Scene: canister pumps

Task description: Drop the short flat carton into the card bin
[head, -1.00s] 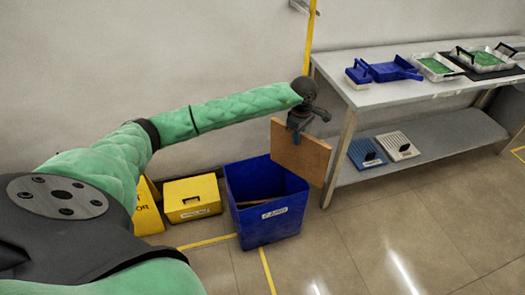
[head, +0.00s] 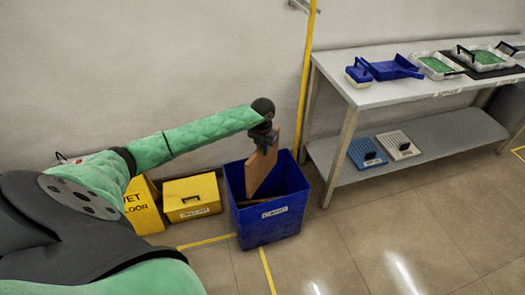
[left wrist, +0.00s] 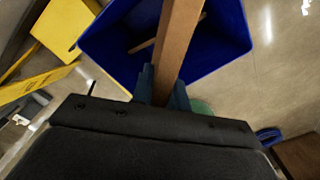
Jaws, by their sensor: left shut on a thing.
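The short flat carton (head: 259,172) is a thin brown board-like piece. My left gripper (head: 265,146) is shut on its upper edge and holds it upright over the blue card bin (head: 268,225). The carton's lower part reaches down inside the bin's opening. In the left wrist view the carton (left wrist: 174,45) runs away between the two fingers (left wrist: 162,88), with the bin (left wrist: 222,45) open below it. A thin brown piece lies inside the bin. My right gripper is not in view.
A yellow box (head: 192,200) and a yellow floor sign (head: 142,207) stand left of the bin. A yellow pole (head: 307,80) rises behind it. At right, a grey table (head: 400,92) holds trays and a blue dustpan-like item (head: 390,70).

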